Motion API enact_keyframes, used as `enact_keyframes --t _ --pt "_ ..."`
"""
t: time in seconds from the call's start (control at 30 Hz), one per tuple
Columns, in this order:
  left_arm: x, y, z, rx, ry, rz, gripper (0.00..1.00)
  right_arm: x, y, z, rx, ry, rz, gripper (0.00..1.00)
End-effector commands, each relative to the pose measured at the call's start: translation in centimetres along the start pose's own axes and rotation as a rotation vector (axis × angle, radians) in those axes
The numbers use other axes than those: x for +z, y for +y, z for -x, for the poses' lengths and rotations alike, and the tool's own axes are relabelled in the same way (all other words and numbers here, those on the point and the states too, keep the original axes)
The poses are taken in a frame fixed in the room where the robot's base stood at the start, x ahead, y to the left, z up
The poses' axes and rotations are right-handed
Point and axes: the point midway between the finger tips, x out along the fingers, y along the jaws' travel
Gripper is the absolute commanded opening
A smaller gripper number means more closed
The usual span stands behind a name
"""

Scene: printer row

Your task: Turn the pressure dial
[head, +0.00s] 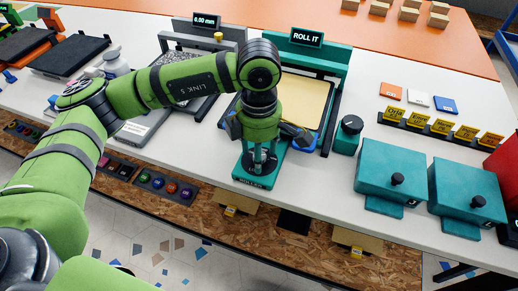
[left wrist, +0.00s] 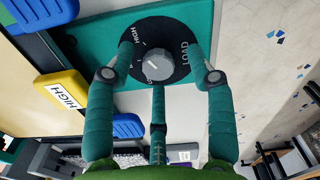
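The pressure dial (left wrist: 159,66) is a grey knob on a round black plate lettered HIGH and LOAD. It has a small white mark on its face. The plate sits on a teal base (left wrist: 100,85), which also shows in the head view (head: 263,182) in front of the teal ROLL IT press (head: 336,77). My left gripper (left wrist: 158,55) is over the dial with its fingers spread around the knob. Gaps show between the side fingers and the knob; whether the middle finger touches it I cannot tell. In the head view my left gripper (head: 258,160) hides the knob. My right gripper is not in view.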

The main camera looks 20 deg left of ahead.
Motion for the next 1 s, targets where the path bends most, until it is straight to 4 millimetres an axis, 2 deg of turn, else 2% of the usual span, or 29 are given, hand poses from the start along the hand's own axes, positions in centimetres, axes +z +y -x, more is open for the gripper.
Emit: enact_keyframes --t 0.27,0.37,0.7,0.83,1.0 --pt "0.1 0.1 0.9 0.003 -0.004 0.001 0.54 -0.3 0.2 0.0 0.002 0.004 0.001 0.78" --pt "0.1 0.1 2.5 0.006 -0.005 0.001 0.54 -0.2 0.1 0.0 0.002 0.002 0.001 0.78" --pt "0.0 0.0 9.5 0.004 -0.002 0.000 0.54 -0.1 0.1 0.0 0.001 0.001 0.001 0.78" --pt "0.0 0.1 11.1 0.003 -0.002 0.002 0.54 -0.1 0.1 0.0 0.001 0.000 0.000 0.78" --pt "0.0 0.0 12.0 0.000 -0.001 0.000 0.54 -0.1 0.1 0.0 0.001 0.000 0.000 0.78"
